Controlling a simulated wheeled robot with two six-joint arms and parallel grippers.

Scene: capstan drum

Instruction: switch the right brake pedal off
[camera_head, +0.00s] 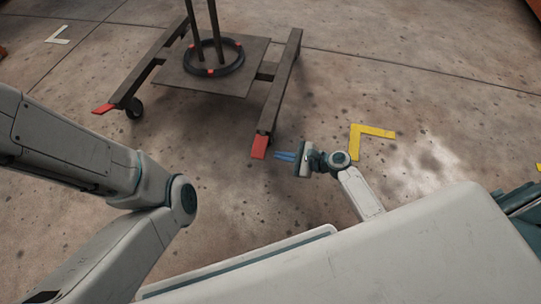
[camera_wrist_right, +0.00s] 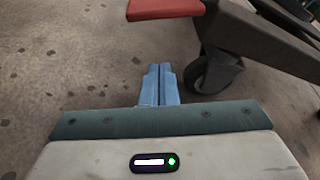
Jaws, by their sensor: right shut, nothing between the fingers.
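The right brake pedal (camera_head: 259,147) is a red plate on the near end of the cart's right leg. It also shows at the top of the right wrist view (camera_wrist_right: 165,8). My right gripper (camera_head: 278,156) is just to the right of this pedal and apart from it in the head view. Its blue fingers (camera_wrist_right: 160,72) are shut together with nothing between them. The left brake pedal (camera_head: 103,108) is a similar red plate on the left leg. My left arm comes in from the left, but its gripper is out of view.
The dark cart frame (camera_head: 284,80) carries a platform with a black ring (camera_head: 236,64) and upright posts. A caster wheel (camera_wrist_right: 212,72) stands beside the leg in the wrist view. A yellow corner mark (camera_head: 372,132) lies on the floor. The floor between the legs is clear.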

